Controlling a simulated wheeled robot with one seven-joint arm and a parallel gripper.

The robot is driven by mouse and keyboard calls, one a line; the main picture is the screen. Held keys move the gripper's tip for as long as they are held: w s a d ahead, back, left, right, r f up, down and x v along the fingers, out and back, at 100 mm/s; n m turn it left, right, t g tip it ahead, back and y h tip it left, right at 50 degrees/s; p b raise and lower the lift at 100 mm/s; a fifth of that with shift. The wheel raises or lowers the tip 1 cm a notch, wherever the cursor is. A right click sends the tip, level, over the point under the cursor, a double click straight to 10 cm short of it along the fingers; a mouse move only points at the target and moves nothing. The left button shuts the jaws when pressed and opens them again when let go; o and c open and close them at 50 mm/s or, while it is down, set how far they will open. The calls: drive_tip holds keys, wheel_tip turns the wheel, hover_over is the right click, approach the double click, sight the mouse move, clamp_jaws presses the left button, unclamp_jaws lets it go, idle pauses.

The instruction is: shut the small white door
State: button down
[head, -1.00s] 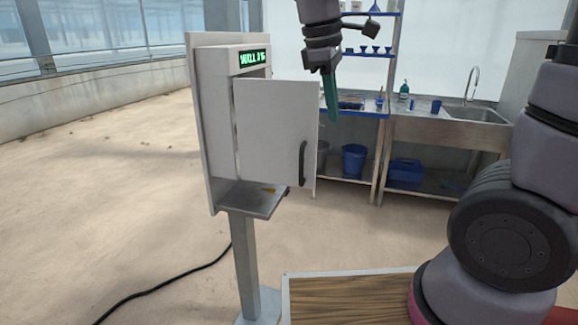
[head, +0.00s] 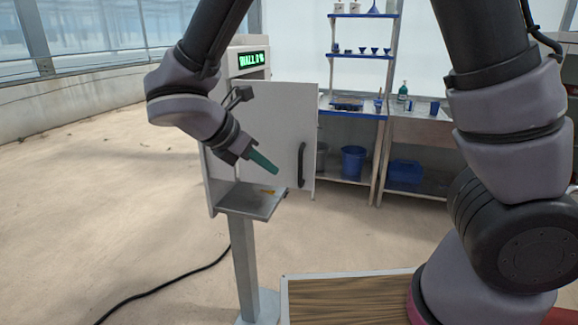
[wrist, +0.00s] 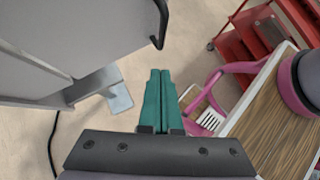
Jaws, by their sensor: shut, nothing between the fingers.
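The small white door (head: 285,125) stands open on the white box on a post, swung out to the right. Its dark handle (head: 301,165) is near the door's free lower right edge. My gripper (head: 273,169) is shut and empty, its teal fingers in front of the door in the head view, left of the handle. In the wrist view the shut fingertips (wrist: 160,74) point forward, and the handle (wrist: 160,25) shows ahead of them at the top. The gripper appears apart from the handle; whether it touches the door I cannot tell. My arm hides part of the box.
A metal ledge (head: 255,203) juts out below the box, on a grey post (head: 246,270). A wood-topped table (head: 345,300) stands at the front. A black cable (head: 165,289) lies on the floor. A shelf and sink bench stand behind.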

sight(299, 173)
drive_tip(key=w+d+f, duration=0.1)
drive_tip(key=d, duration=0.1)
drive_tip(key=w+d+f, duration=0.1)
drive_tip(key=w+d, duration=0.1)
drive_tip(key=shift+f, duration=0.1)
drive_tip(key=shift+w+d, duration=0.4)
drive_tip(key=shift+w, duration=0.15)
